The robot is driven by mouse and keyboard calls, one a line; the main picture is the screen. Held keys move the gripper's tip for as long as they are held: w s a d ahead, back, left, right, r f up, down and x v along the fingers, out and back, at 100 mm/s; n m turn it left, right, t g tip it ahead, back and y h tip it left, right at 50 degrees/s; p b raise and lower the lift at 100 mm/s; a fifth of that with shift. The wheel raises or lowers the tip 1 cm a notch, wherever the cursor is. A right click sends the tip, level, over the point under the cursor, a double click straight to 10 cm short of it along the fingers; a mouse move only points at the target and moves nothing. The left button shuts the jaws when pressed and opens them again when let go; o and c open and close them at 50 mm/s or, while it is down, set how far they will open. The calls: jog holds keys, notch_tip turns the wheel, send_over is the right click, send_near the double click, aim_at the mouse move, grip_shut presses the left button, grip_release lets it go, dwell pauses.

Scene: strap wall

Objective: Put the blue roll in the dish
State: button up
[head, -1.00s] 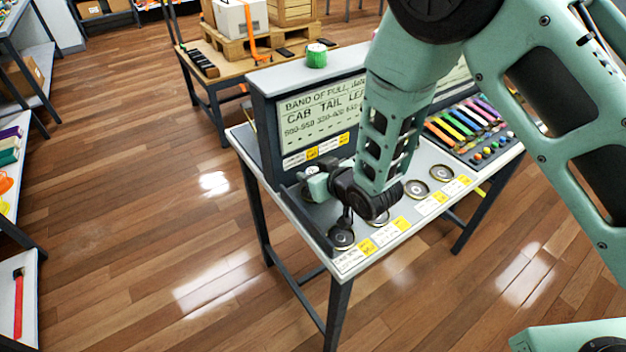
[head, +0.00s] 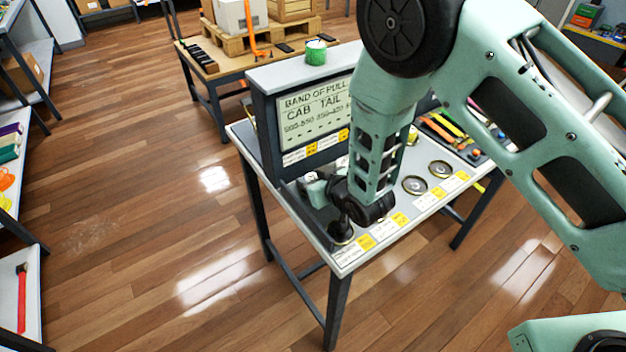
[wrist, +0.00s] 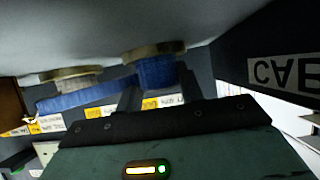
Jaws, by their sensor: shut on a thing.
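The blue roll (wrist: 156,72) shows in the wrist view between the dark fingers of my gripper (wrist: 158,88), which is shut on it. That view is upside down. The roll is right at a brass-rimmed dish (wrist: 153,49); I cannot tell whether it rests in it or hangs just above. A blue strip (wrist: 90,97) stretches to the left of the roll. In the head view my gripper (head: 341,222) points down over the front-left dish (head: 341,240) on the bench. My wrist and fingers hide the roll there.
More brass-rimmed dishes (head: 414,185) line the bench front, with yellow-and-white labels (head: 400,219) beside them. A lettered board (head: 305,110) stands behind my gripper, with a green roll (head: 316,52) on its top. Coloured strips (head: 450,128) lie at the bench's right.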

jog(key=shift+s+f, duration=0.2)
jog(key=shift+f, duration=0.45)
jog(key=o, duration=1)
jog(key=shift+r, duration=0.2)
jog(key=b+v, duration=0.1)
jog(key=v, duration=0.5)
jog(key=r+b+v, duration=0.1)
jog(key=v, duration=0.5)
jog(key=shift+w+a, duration=0.1)
jog(key=shift+w, duration=0.05)
jog(key=s+d+r+g+h, duration=0.3)
jog(key=s+r, duration=0.4)
jog(key=s, duration=0.4)
jog(key=s+d+r+n+g+h, duration=0.1)
jog(key=s+d+r+g+h, duration=0.2)
jog(key=s, duration=0.8)
notch_tip(320, 180, up, 4)
jog(key=d+g, duration=0.2)
jog(key=g, duration=0.2)
